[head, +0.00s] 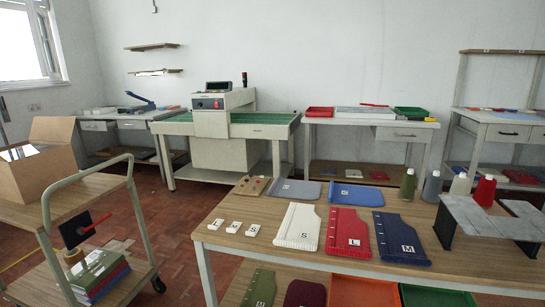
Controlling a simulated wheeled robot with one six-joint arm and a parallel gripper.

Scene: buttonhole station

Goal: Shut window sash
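A white-framed window (30,45) is at the top left in the head view, cut off by the picture's left and top edges. Bright daylight fills its panes. A white upright sash edge (46,40) stands at its right side and seems set at an angle to the frame; I cannot tell how far it is open. No handle can be made out at this size. My gripper is not in view.
A trolley (140,225) with a cardboard box (38,160) stands at the left, below the window. A wooden table (330,262) with garment-shaped panels and thread cones fills the front right. A machine bench (225,130) stands behind. Red tiled floor shows between trolley and table.

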